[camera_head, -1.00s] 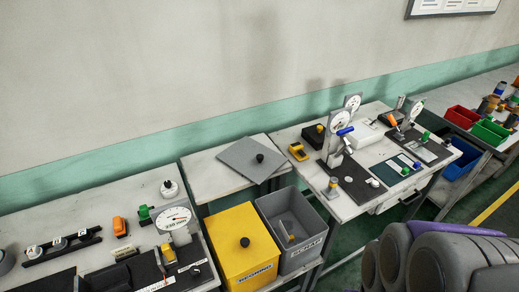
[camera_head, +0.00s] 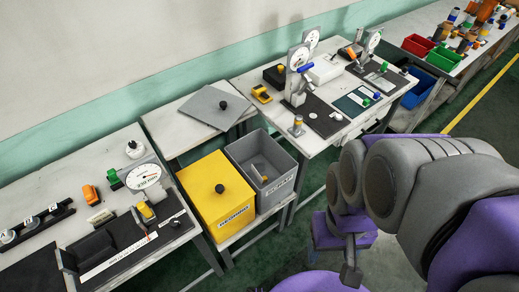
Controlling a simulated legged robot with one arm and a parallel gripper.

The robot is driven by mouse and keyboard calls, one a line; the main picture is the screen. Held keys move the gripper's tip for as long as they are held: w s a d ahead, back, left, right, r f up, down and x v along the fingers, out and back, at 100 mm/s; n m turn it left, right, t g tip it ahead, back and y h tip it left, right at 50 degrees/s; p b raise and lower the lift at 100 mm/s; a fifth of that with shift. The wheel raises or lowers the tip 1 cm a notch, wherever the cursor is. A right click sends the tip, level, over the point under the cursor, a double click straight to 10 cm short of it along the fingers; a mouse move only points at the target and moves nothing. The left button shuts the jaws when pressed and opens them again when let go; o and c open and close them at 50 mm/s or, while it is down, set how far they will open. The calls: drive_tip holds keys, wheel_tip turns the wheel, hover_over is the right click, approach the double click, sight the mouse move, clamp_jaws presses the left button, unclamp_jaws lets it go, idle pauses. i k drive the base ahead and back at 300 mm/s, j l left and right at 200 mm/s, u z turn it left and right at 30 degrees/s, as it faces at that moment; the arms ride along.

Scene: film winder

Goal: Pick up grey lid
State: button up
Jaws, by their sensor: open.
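My gripper (camera_head: 350,268) is at the lower right, beneath my grey and purple arm, open and empty. It is well apart from the lid, and part of it is hidden.
A yellow bin (camera_head: 208,200) with a black knob on its yellow lid stands left of the scrap bin. The left bench (camera_head: 75,175) holds a gauge and small parts. The right bench (camera_head: 262,72) holds dial gauges and tools. Green floor in front is free.

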sight(218, 109)
drive_tip(key=u, duration=0.35)
drive_tip(key=i+l+u, duration=0.15)
drive_tip(key=u, duration=0.25)
drive_tip(key=i+l+u, duration=0.1)
drive_tip(key=l+u, duration=0.5)
drive_tip(key=u, duration=0.25)
drive_tip(key=l, duration=0.45)
drive_tip(key=i+l, duration=0.15)
drive_tip(key=l, duration=0.7)
